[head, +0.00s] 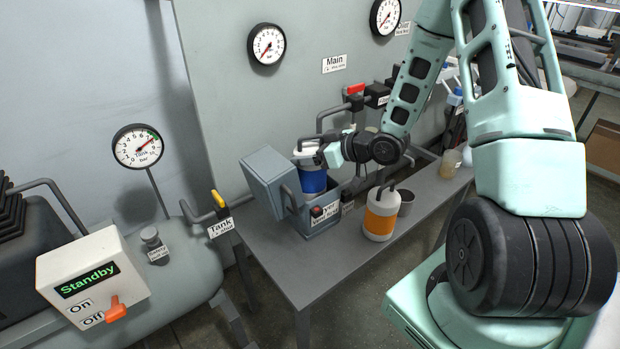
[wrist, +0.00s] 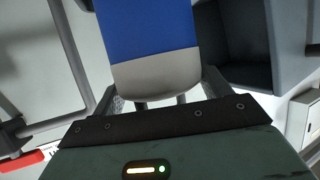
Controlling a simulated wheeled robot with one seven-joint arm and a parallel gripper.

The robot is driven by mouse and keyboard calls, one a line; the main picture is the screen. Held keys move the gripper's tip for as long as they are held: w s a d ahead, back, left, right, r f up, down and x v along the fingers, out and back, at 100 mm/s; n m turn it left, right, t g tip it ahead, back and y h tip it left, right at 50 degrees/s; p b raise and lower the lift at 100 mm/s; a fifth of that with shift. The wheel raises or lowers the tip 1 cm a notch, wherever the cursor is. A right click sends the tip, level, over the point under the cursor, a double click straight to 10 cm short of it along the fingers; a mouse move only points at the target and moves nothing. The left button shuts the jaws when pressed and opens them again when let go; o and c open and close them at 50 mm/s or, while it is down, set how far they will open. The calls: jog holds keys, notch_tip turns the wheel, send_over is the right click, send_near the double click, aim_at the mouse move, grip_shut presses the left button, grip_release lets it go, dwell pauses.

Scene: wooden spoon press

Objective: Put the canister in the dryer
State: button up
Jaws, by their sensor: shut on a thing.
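The blue canister (head: 313,180) with a pale end stands upright at the dryer (head: 322,222), a grey box with its lid (head: 268,176) swung open to the left. The canister's lower part is hidden behind the dryer's front wall. My gripper (head: 308,153) is at the canister's top and shut on it. In the wrist view the canister (wrist: 147,35) shows its blue body and pale end between my fingers (wrist: 160,100). The open grey box shape (wrist: 232,45) lies beside it there. I cannot tell whether the canister rests on the dryer's floor.
A white and orange bottle (head: 380,215) and a grey cup (head: 406,203) stand on the table (head: 290,265), right of the dryer. Pipes and a red-handled valve (head: 355,90) are behind. A tank with a Standby control box (head: 85,280) stands at left. The table's front is clear.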

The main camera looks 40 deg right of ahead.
aim_at(311, 175)
jog(key=shift+f, duration=3.8)
jog(key=shift+f, duration=0.2)
jog(key=o, duration=1.6)
jog(key=shift+r, duration=0.2)
jog(key=b+v, duration=0.1)
jog(key=v, duration=1.1)
jog(key=shift+s, duration=0.1)
